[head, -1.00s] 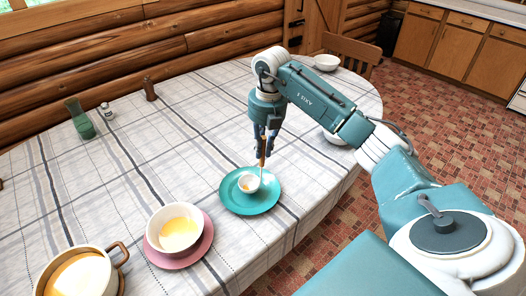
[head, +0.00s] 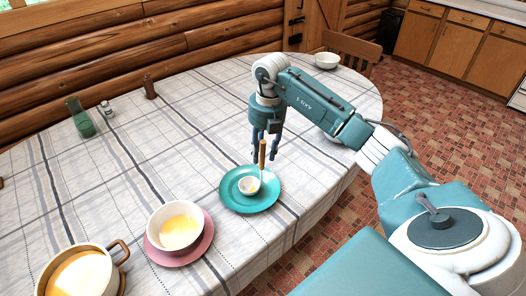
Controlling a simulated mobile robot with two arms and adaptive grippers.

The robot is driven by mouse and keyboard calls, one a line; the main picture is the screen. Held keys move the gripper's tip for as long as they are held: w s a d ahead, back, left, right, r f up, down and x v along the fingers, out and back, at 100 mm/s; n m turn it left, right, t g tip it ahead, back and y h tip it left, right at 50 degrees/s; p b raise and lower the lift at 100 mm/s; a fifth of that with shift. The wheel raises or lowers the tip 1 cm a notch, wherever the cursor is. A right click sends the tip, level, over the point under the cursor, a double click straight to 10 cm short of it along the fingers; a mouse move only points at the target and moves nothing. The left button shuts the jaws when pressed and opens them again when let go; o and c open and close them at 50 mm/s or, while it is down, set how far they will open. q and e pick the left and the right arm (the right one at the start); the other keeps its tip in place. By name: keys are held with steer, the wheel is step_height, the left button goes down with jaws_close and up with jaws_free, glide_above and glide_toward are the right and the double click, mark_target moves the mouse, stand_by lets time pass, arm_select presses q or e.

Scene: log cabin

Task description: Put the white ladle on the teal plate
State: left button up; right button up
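A gap shows between the fingers and the handle. My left gripper is not in view.
A white bowl of yellow food (head: 180,232) stands on a pink plate (head: 205,243), left of the teal plate. A pot (head: 118,250) is at the front left. A green vase (head: 82,122) and a pepper mill (head: 149,88) stand at the back. A white bowl (head: 327,61) is far right.

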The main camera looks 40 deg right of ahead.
steer(key=r, duration=0.3)
steer(key=r+b, duration=0.1)
steer(key=r, duration=0.3)
steer(key=r+b, duration=0.1)
steer(key=r, duration=0.3)
steer(key=shift+s+d, duration=0.25)
steer(key=shift+s, duration=0.1)
steer(key=shift+s+r, duration=0.1)
steer(key=shift+r, duration=0.3)
